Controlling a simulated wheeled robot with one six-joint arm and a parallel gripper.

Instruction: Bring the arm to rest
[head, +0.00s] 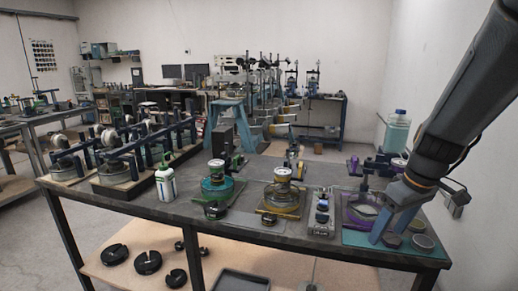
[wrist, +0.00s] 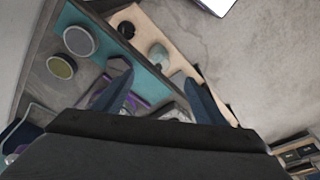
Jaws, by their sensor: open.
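My arm (head: 455,100) comes in from the upper right in the head view and reaches down to the right end of the workbench. My gripper (head: 390,232) has blue fingers pointing down over the teal mat (head: 359,238). In the wrist view the two fingers of my gripper (wrist: 155,80) are spread wide apart with nothing held between them. A purple tray (head: 352,210) lies just left of the fingers in the head view, partly hidden. I cannot tell whether the fingertips touch the mat.
Two round lidded tins (head: 423,242) sit beside the fingers at the bench's right end. A clear jug (head: 397,130) stands behind. A green-based device (head: 216,185), a yellow-based device (head: 284,190) and a white bottle (head: 165,182) occupy the bench to the left. Black weights (head: 148,262) lie on the lower shelf.

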